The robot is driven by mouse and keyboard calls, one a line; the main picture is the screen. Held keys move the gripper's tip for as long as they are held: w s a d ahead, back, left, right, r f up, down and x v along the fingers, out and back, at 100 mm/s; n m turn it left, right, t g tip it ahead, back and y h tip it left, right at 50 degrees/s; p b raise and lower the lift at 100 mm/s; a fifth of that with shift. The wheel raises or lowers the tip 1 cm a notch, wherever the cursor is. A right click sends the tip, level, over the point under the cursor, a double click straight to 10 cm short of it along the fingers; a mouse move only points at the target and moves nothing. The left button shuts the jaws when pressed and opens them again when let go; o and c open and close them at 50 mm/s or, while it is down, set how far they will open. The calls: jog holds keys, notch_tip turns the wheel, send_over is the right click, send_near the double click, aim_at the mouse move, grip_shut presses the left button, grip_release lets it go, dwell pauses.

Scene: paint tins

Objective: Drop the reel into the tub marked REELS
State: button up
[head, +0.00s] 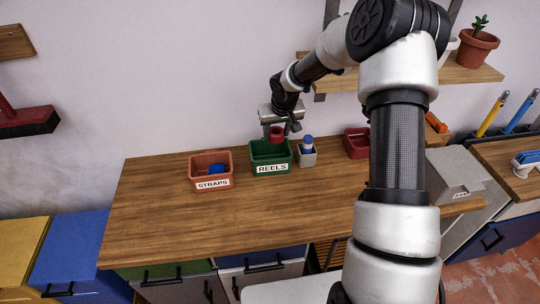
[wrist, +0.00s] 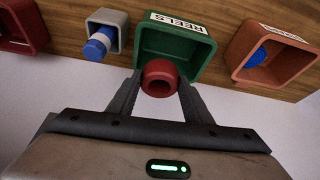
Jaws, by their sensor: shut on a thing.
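My gripper (head: 283,130) is shut on a red reel (head: 276,133), which also shows between the fingers in the wrist view (wrist: 160,78). The reel is held above the green tub marked REELS (head: 271,169). In the wrist view the green tub (wrist: 175,22) opens just beyond the reel, which overlaps the tub's near rim from that angle. The part of the tub's inside that I can see looks empty. The exact height of the reel over the rim is hard to tell.
An orange tub marked STRAPS (head: 212,184), holding a blue thing, stands left of the green tub. A small grey container with a blue-topped thing (head: 307,155) stands close on the right, and a red bin (head: 356,143) farther right. The front of the wooden worktop (head: 200,230) is clear.

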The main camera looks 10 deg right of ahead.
jog(key=shift+f+b, duration=1.3)
jog(key=shift+f, duration=1.2)
jog(key=o, duration=1.1)
jog(key=shift+o, duration=0.2)
jog(key=shift+r, duration=0.1)
jog(key=p+v, duration=0.1)
jog(key=v, duration=1.6)
jog(key=shift+a+r, duration=0.1)
jog(key=shift+r, duration=0.05)
